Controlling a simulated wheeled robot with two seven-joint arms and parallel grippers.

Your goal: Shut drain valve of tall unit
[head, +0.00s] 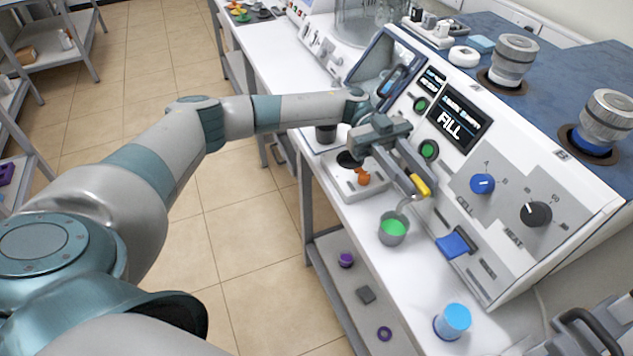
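The tall unit (505,225) is a white sloped console with a dark screen reading FILL. A yellow valve handle (420,185) is low on its front, slanting in the picture. A thin curved spout (405,203) lies just below it, over a grey cup (393,238) holding green liquid. My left gripper (420,187) is at the yellow handle. Its two fingers are spread, with the handle between their tips; whether they touch it is hard to tell. The fingers partly hide the handle's root.
A blue lever (454,245), a blue knob (482,184) and a dark knob (536,214) are right of the handle. A blue-topped container (453,321) stands at the bench front. A small white plate unit (343,181) is left of the cup. Open floor lies left.

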